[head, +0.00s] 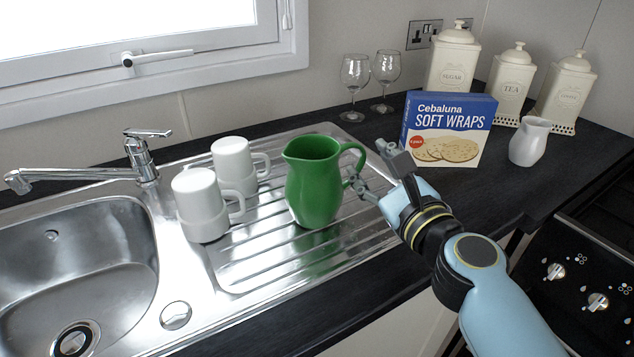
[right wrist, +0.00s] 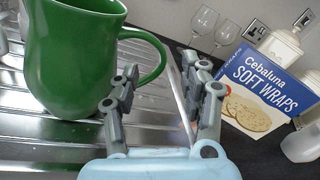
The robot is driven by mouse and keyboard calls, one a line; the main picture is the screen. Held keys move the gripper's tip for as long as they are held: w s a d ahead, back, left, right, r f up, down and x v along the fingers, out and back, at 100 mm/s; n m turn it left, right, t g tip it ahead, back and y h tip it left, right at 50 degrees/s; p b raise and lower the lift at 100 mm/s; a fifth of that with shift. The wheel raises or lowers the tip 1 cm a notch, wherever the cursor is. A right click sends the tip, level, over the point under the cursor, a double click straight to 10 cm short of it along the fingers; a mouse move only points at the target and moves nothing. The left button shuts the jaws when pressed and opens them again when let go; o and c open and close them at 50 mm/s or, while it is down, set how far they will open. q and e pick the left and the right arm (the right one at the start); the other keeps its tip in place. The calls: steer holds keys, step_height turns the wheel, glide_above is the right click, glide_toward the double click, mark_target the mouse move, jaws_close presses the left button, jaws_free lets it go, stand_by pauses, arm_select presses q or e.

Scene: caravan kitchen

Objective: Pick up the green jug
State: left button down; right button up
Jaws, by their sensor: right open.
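The green jug (head: 313,186) stands upright on the ribbed metal drainer, its handle towards the right. In the right wrist view the jug (right wrist: 70,55) fills the upper left, with its handle curving towards my fingers. My right gripper (head: 369,167) is open and empty, just right of the jug at about handle height. In the right wrist view its two fingers (right wrist: 163,85) are apart, with the left finger close to the handle; I cannot tell whether they touch. My left gripper is not in view.
Two white mugs (head: 201,205) stand left of the jug, by the sink basin (head: 80,265). A wraps box (head: 447,128), a white pitcher (head: 529,142) and two wine glasses (head: 355,75) stand behind and right.

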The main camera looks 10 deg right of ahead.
mark_target(360, 148)
steer(key=w, duration=0.2)
steer(key=w+a, duration=0.1)
steer(key=w, duration=0.1)
steer(key=shift+w+r, duration=0.1)
steer(key=shift+w, duration=0.1)
steer(key=shift+s, duration=0.1)
steer(key=c, duration=0.3)
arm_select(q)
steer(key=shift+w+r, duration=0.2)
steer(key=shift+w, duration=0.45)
arm_select(e)
jaws_close()
